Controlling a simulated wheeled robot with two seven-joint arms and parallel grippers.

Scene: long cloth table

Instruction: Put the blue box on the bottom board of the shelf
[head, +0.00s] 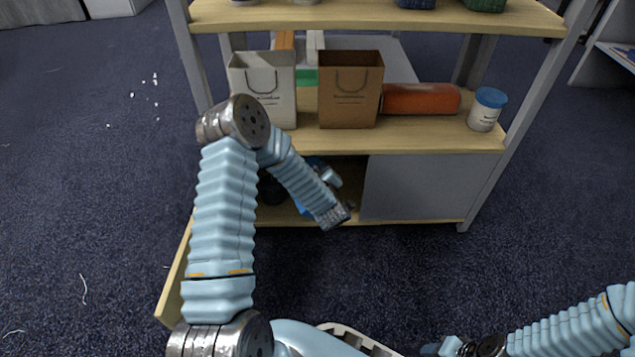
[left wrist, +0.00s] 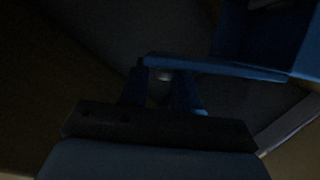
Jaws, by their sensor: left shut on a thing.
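The shelf (head: 420,135) stands in front of me, and its bottom board (head: 415,221) shows along the lower edge. My left arm reaches into the open left part of the bottom compartment. The left gripper (head: 318,168) is mostly hidden behind its own forearm. Bits of the blue box (head: 301,206) show beside the forearm, low in the compartment. In the dark left wrist view, the left gripper (left wrist: 163,80) is shut on the edge of the blue box (left wrist: 225,67). I cannot tell whether the box touches the board. My right gripper (head: 448,347) is at the bottom edge, partly cut off.
A grey panel (head: 415,188) closes the bottom compartment's right half. A wooden-edged door (head: 175,272) stands open at left. A dark object (head: 271,188) sits inside. The middle board holds a white bag (head: 266,82), brown bag (head: 350,90), orange roll (head: 420,99) and blue-lidded jar (head: 486,110).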

